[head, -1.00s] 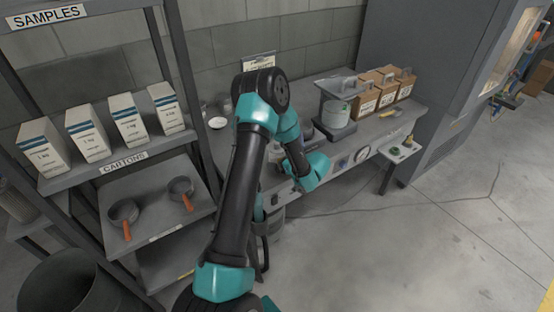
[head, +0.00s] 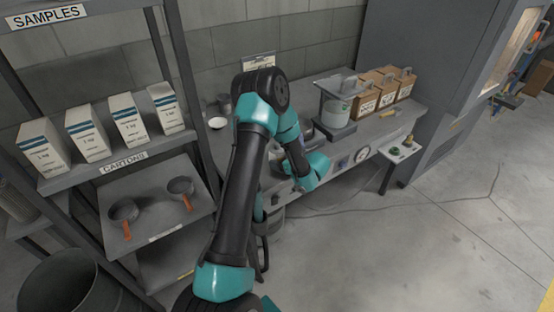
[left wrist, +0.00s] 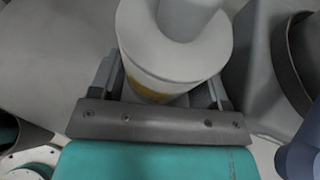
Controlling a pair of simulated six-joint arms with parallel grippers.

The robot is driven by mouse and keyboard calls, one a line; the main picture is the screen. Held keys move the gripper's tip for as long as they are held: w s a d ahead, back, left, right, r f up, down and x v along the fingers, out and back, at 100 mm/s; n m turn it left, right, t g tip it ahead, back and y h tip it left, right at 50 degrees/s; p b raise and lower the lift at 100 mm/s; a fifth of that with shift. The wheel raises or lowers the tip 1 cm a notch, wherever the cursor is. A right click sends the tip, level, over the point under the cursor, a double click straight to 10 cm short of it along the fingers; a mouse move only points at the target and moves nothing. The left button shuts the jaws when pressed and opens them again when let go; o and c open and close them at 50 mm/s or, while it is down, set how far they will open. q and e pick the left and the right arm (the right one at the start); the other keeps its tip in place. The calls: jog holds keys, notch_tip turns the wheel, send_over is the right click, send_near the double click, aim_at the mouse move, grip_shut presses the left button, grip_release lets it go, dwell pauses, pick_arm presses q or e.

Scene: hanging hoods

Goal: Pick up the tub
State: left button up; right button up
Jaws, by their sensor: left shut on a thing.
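A pale round tub (left wrist: 165,62) with a yellow patch on its side fills the top middle of the left wrist view. My left gripper (left wrist: 160,88) is shut on it, with one finger on each side. The tub's lower part is hidden by the gripper's palm. In the head view my left arm reaches over the bench, and its fingers and the held tub are hidden behind its links. I cannot tell whether the tub touches the bench. My right gripper is in neither view.
A shelf rack at left holds several cartons (head: 87,133) and two orange-handled pans (head: 124,211). Floor at right is mostly clear.

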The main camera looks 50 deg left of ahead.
pick_arm(q)
jog(key=shift+r, duration=0.15)
jog(key=shift+r, duration=0.6)
notch_tip(320, 180, up, 2)
jog(key=shift+r, duration=0.15)
jog(key=s+d+r, duration=0.1)
jog(key=s+d, duration=0.9)
jog(key=d, duration=0.2)
jog(key=shift+s+r, duration=0.15)
jog(key=shift+s, duration=0.25)
